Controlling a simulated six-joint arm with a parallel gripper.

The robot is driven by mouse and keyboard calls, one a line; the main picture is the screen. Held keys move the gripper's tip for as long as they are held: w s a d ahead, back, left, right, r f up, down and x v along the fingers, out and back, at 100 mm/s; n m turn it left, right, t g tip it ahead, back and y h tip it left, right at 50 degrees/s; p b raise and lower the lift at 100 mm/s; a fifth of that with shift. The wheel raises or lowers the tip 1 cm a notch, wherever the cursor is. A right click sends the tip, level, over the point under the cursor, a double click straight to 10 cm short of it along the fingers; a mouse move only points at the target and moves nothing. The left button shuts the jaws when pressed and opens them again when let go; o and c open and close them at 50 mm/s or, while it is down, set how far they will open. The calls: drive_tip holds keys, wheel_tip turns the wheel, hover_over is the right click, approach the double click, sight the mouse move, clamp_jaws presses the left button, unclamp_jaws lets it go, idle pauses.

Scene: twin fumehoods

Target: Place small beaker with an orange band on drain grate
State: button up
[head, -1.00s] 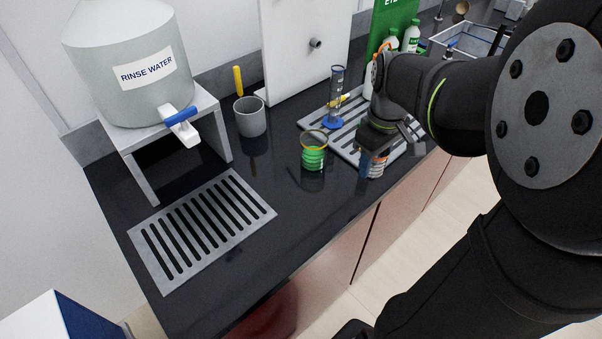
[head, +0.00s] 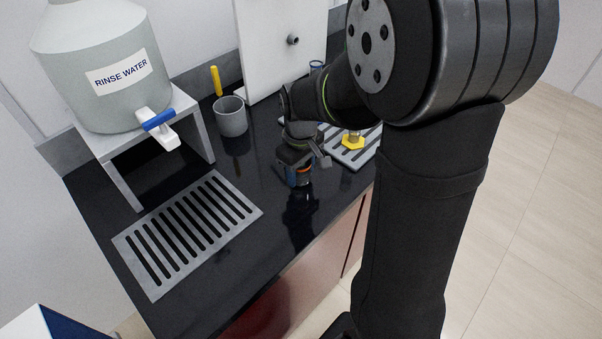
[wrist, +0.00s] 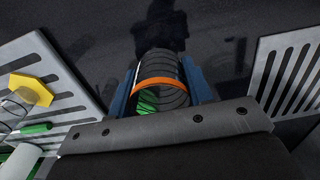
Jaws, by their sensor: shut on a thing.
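The small beaker with the orange band (wrist: 160,68) is clear, and my gripper (wrist: 161,88) is shut on it, one blue finger on each side. In the head view the beaker (head: 304,177) is mostly hidden by my gripper (head: 296,174), with a bit of orange showing. It appears held just above the black counter; the exact gap is unclear. The slotted metal drain grate (head: 205,256) lies bare at the left of the counter, in front of the rinse water stand. A slotted metal plate (wrist: 262,62) shows at the right of the wrist view.
A rinse water tank (head: 95,75) with a blue-handled tap stands on a grey stand (head: 190,108). A grey cup (head: 231,119) is behind the grate. Another slotted tray (head: 358,162) at right bears a yellow hexagonal base (head: 353,141). Counter between gripper and grate is clear.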

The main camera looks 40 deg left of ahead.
drive_tip(key=shift+f, duration=0.75)
drive_tip(key=shift+f, duration=0.2)
drive_tip(key=o, duration=1)
drive_tip(key=shift+r, duration=0.1)
drive_tip(key=shift+o, duration=0.4)
wheel_tip(320, 180, up, 12)
